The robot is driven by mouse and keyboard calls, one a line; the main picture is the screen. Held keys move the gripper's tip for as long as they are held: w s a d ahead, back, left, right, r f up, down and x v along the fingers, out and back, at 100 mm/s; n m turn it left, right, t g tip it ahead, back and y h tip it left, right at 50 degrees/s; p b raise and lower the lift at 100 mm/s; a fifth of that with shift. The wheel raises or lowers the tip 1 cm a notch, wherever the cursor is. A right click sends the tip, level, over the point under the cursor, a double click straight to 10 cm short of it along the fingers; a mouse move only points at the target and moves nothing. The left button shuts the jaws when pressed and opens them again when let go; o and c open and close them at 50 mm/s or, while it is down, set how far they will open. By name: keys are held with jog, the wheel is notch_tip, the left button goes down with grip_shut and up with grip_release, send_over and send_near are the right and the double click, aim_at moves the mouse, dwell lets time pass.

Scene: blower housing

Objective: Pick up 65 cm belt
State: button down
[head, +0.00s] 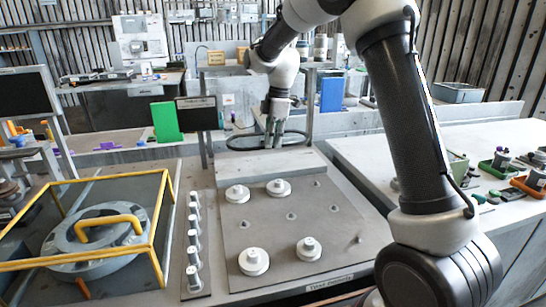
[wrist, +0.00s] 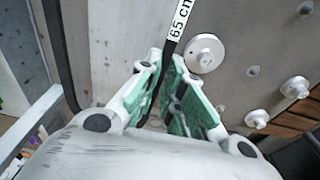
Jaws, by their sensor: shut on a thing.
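The 65 cm belt is a thin black loop. In the head view the belt (head: 240,148) spreads out level behind the grey pulley board, at the height of my fingertips. My gripper (head: 274,138) points down at the back of the board. In the wrist view my gripper (wrist: 167,95) has its green-padded fingers closed on the belt. The far side of the loop is partly hidden.
The grey board (head: 290,238) carries several white pulleys, such as the front one (head: 253,261), and small pegs. A yellow-framed blower housing (head: 95,240) stands at left, beside a strip of small posts (head: 194,245). A dark screen (head: 196,113) and green panel (head: 166,121) stand behind.

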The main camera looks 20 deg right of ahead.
notch_tip(320, 180, up, 25)
jog(key=shift+f, duration=0.2)
dwell(0.4)
